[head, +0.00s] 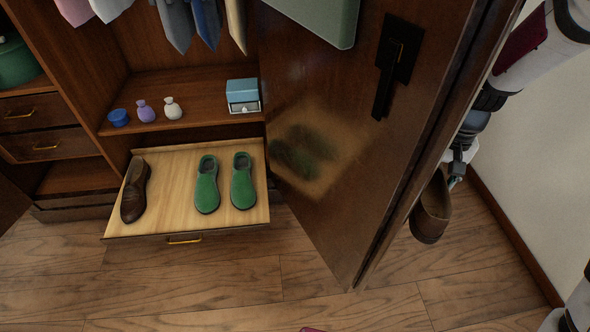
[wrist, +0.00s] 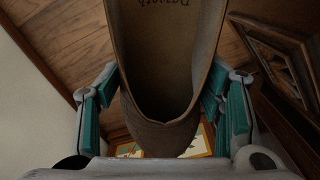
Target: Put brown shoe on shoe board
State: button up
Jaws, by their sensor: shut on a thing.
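A brown shoe (head: 430,208) hangs from my gripper (head: 456,172) at the right of the head view, on the outer side of the open armoire door. In the wrist view the shoe (wrist: 165,70) fills the space between the teal finger pads, its open top facing the camera. My gripper is shut on it. The door edge hides a little of the shoe's left side in the head view. The shoe board (head: 150,222) is a pale wooden pull-out shelf at the armoire's bottom. A matching brown shoe (head: 135,192) lies on its left side.
Two green clogs (head: 207,185) stand on the board's middle and right. The open armoire door (head: 330,150) stands between my gripper and the board. A white wall (head: 540,170) is close on the right. The wooden floor (head: 240,290) in front is mostly clear.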

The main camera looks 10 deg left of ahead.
aim_at(175, 191)
jog(key=k+j+z, duration=0.35)
jog(key=k+j, duration=0.2)
jog(key=k, duration=0.25)
jog(key=k+j+u, duration=0.15)
jog(key=i+u, duration=0.8)
jog(key=i+l+u, duration=0.25)
jog(key=i+u, duration=0.15)
jog(key=i+l+u, duration=0.4)
jog(key=i+j, duration=0.05)
jog(key=i, duration=0.05)
